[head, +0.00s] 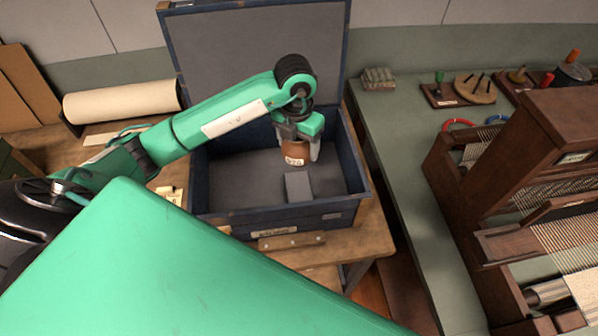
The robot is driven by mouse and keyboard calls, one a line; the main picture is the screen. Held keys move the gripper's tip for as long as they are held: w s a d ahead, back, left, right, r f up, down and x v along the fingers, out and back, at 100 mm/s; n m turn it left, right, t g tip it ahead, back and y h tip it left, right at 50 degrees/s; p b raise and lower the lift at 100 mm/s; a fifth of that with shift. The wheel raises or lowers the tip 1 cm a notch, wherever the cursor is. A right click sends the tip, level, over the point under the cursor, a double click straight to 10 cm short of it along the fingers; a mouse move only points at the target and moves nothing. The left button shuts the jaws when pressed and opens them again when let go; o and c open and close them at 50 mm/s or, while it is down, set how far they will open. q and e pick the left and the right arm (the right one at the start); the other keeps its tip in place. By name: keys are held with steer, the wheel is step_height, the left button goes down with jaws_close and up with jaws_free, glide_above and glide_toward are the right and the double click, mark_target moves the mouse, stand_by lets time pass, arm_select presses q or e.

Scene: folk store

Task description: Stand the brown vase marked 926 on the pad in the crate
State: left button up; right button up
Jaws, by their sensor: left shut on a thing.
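The brown vase (295,150) with a white label, read as 926, is inside the blue crate (365,170) in the head view. My left gripper (299,146) reaches down over the crate from the left and is shut on the vase, with fingers on both sides of it. The vase looks upright. A grey pad (299,187) is on the crate floor, just in front of and below the vase in the picture. I cannot tell whether the vase touches anything beneath it. My right gripper is not in view.
The crate's lid (255,45) stands open at the back. The crate rests on a wooden table (375,235) with a paper roll (122,101) to its left. A green counter (400,160) and a brown loom (500,165) stand to the right. My green body part covers the lower left.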

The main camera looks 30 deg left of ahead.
arm_select(q)
step_height(320, 180, down, 13)
steer(key=p, duration=0.3)
steer(key=shift+r, duration=0.2)
steer(key=shift+f, duration=0.2)
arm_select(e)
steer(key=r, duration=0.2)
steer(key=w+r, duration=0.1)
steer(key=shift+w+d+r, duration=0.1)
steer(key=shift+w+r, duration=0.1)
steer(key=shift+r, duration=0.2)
arm_select(q)
steer(key=shift+f, duration=0.1)
steer(key=shift+f, duration=0.15)
steer(key=o, duration=1.1)
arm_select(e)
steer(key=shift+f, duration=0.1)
